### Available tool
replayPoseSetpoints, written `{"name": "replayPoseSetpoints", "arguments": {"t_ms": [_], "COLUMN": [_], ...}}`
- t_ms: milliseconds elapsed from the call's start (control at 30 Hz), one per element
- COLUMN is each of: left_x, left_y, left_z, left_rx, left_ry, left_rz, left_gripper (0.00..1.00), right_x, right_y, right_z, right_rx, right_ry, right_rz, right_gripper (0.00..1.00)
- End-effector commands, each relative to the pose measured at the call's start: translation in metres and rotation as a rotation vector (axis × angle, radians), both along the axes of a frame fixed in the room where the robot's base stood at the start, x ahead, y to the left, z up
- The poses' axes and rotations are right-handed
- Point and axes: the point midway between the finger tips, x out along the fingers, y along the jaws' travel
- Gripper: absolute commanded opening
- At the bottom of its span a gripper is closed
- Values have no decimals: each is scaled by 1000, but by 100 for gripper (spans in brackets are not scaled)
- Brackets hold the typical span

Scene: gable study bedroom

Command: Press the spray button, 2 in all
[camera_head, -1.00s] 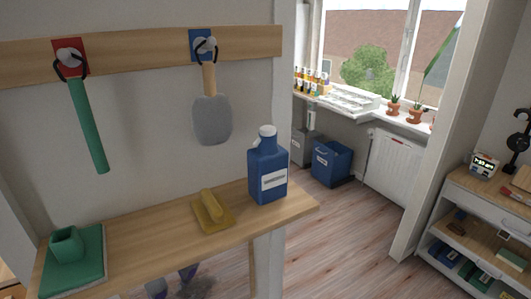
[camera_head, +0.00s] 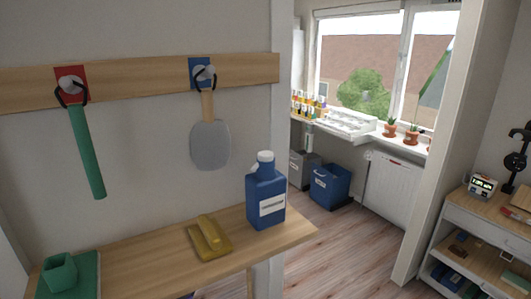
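I see no spray button that I can make out for certain. A blue bottle (camera_head: 266,192) with a white cap (camera_head: 265,158) and a white label stands upright at the right end of the wooden shelf (camera_head: 150,262). Whether its top has a button is too small to tell. Several small bottles (camera_head: 309,106) stand on the far windowsill, too small to tell their tops. Neither of my grippers is in view.
A yellow float (camera_head: 208,238) and a green block-like tool (camera_head: 62,274) lie on the shelf. A green-handled tool (camera_head: 86,150) and a grey trowel (camera_head: 210,145) hang above. A blue bin (camera_head: 329,185) stands beyond. The floor (camera_head: 345,240) at right is clear.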

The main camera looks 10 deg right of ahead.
Motion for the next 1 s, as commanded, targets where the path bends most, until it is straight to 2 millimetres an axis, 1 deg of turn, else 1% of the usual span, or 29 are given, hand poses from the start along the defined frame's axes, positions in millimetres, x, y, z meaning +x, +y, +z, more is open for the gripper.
{"name": "replayPoseSetpoints", "arguments": {"t_ms": [33,100,1000], "left_x": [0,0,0], "left_y": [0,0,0], "left_z": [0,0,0], "left_rx": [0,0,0], "left_ry": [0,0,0], "left_rz": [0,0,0], "left_gripper": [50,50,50], "right_x": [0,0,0], "right_y": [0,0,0], "right_z": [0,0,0], "right_rx": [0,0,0], "right_ry": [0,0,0], "right_rz": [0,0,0], "right_gripper": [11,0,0]}}
